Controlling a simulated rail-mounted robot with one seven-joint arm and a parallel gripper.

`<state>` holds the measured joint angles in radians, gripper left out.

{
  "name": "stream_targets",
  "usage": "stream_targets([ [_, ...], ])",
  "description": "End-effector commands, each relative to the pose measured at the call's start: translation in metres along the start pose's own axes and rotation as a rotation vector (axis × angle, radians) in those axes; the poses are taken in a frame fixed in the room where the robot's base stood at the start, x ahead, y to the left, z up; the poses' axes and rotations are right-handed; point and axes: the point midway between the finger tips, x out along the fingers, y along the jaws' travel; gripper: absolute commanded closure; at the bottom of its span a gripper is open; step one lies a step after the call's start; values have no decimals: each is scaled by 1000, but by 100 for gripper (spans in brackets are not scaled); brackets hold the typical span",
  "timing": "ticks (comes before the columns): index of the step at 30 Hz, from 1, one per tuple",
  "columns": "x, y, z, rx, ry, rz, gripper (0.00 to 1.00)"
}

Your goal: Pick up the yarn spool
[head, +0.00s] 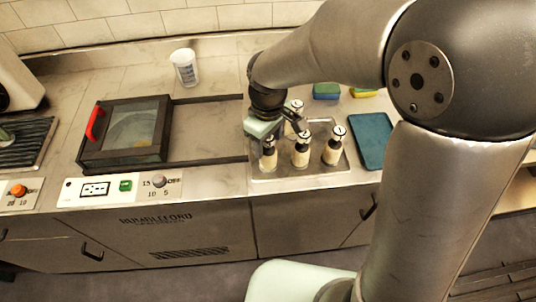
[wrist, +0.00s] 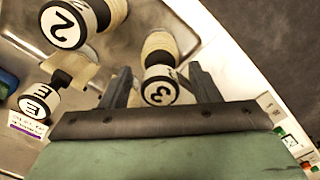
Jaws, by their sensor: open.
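Several cream spools with black and white tops stand on a metal tray (head: 300,172) in the head view. The front-left spool (head: 268,160) is close under my gripper (head: 266,132). In the wrist view, my gripper (wrist: 159,70) is open, with one finger on each side of a spool marked 3 (wrist: 160,55). I cannot tell whether the fingers touch it. My arm partly hides the back of the tray in the head view.
A dark framed glass-topped box (head: 130,128) with a red handle (head: 94,122) is at left. A white cup (head: 184,67) stands behind it. A teal board (head: 372,140) lies right of the tray, with sponges (head: 326,91) behind. The counter's front edge is close to the tray.

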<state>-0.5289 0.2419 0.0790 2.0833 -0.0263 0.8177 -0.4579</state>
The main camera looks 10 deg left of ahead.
Motion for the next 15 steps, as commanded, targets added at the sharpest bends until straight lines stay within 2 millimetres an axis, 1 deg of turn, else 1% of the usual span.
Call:
stream_targets([
  [3, 6, 0, 0, 0, -1, 0, 44],
  [8, 6, 0, 0, 0, 0, 0, 44],
  [9, 6, 0, 0, 0, 0, 0, 50],
  [11, 5, 0, 0, 0, 0, 0, 66],
  [12, 5, 0, 0, 0, 0, 0, 77],
  [14, 5, 0, 0, 0, 0, 0, 94],
  [15, 5, 0, 0, 0, 0, 0, 100],
])
